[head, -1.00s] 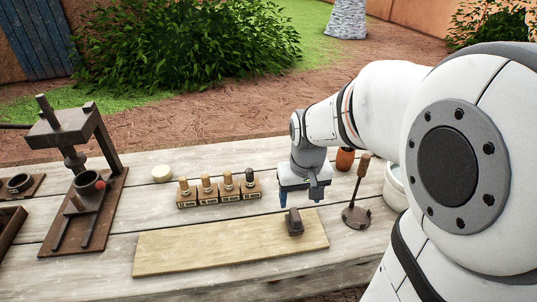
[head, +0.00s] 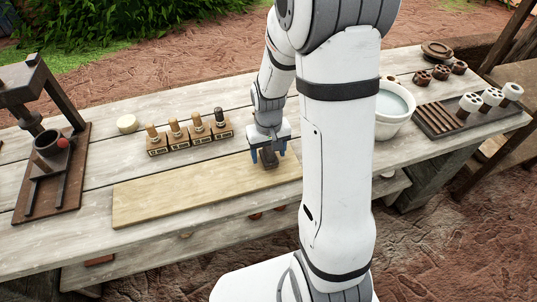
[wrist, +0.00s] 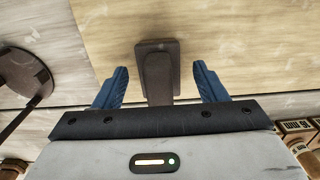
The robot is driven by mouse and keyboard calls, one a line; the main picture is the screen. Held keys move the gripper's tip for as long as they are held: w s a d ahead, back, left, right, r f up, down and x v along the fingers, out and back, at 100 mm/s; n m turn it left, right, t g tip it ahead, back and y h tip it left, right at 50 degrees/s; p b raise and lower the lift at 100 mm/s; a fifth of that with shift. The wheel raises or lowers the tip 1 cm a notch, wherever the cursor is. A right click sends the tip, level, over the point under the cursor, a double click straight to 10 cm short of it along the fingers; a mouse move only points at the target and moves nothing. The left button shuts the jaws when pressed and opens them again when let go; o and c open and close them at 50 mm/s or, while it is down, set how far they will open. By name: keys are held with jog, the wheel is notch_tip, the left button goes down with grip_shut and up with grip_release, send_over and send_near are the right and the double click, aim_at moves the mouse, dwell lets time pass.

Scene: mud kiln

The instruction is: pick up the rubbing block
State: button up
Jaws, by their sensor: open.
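The rubbing block (head: 269,160) is a small dark brown block with a raised grip. It sits near the right end of the pale wooden board (head: 190,194). My gripper (head: 268,153) is low over it, open, with its blue fingers on either side. In the wrist view the block (wrist: 156,66) lies between the two fingers (wrist: 160,82), with a visible gap on both sides. The fingers are not closed on it.
Several stamps (head: 190,134) with wooden handles stand behind the board. A pale disc (head: 127,123) and a dark press (head: 48,165) are at left. A white bowl of water (head: 394,112) and a slotted rack (head: 450,116) are at right. A round-based tool (wrist: 22,75) shows in the wrist view.

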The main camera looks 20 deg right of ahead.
jog(key=shift+f, duration=0.25)
jog(key=shift+c, duration=0.4)
jog(key=c, duration=1.2)
jog(key=shift+o, duration=0.2)
notch_tip(320, 180, up, 10)
jog(key=shift+r, duration=0.1)
